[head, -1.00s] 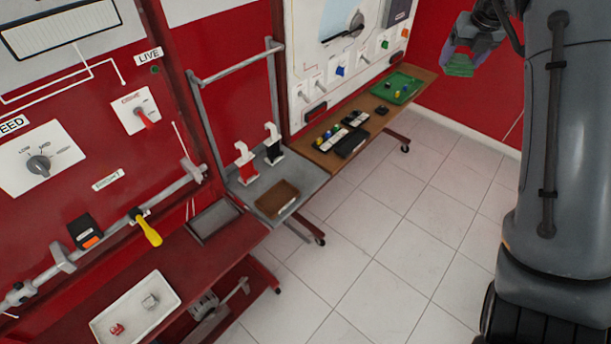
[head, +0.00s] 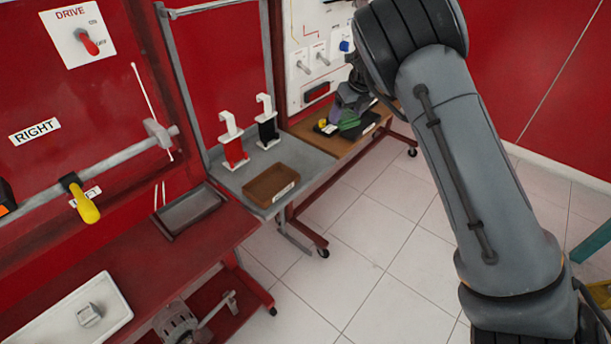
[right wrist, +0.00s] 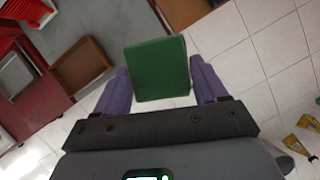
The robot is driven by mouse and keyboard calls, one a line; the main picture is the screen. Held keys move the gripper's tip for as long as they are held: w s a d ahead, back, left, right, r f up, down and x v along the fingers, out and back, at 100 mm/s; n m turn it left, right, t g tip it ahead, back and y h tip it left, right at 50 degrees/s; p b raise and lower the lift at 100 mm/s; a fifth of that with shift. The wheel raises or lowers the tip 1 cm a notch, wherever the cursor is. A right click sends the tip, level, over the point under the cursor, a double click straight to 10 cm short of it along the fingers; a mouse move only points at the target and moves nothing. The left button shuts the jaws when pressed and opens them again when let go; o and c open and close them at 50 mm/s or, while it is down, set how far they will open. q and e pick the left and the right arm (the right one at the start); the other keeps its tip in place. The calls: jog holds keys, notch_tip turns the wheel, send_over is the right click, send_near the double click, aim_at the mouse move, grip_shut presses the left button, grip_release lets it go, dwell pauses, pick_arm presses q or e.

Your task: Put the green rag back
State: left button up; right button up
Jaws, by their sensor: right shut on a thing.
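The green rag (right wrist: 160,72) is a flat, squarish green piece in the right wrist view. It sits between the two purple fingers of my right gripper (right wrist: 160,66), which is shut on it. In the head view the right gripper (head: 350,106) is at the upper middle, in front of the far wooden table, with the rag (head: 348,121) at its lower end. The rag hangs clear of the floor in the wrist view. My left gripper is not in view.
A brown tray (head: 258,190) lies on the grey table, with red and black holders (head: 233,150) behind it. A dark grey tray (head: 164,225) and a white tray (head: 112,318) lie on the red bench. The tiled floor in front is open.

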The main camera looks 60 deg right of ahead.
notch_tip(320, 180, down, 6)
jog(key=b, duration=0.3)
jog(key=w+f+b, duration=0.1)
jog(key=w+f, duration=0.1)
jog(key=w, duration=0.1)
jog(key=w+a+f+b, duration=0.1)
jog(key=w+f+b, duration=0.1)
jog(key=w, duration=0.1)
jog(key=w+a+f+b, duration=0.1)
jog(key=w+f+b, duration=0.1)
jog(key=w+f, duration=0.1)
jog(key=shift+w+f, duration=0.1)
jog(key=shift+w, duration=0.4)
jog(key=shift+w+a+f+b, duration=0.15)
jog(key=shift+w+f+b, duration=0.05)
jog(key=shift+w+b, duration=0.25)
notch_tip(320, 180, down, 4)
jog(key=b, duration=0.3)
jog(key=shift+f, duration=0.1)
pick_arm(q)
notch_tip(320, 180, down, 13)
pick_arm(e)
jog(key=o, duration=1)
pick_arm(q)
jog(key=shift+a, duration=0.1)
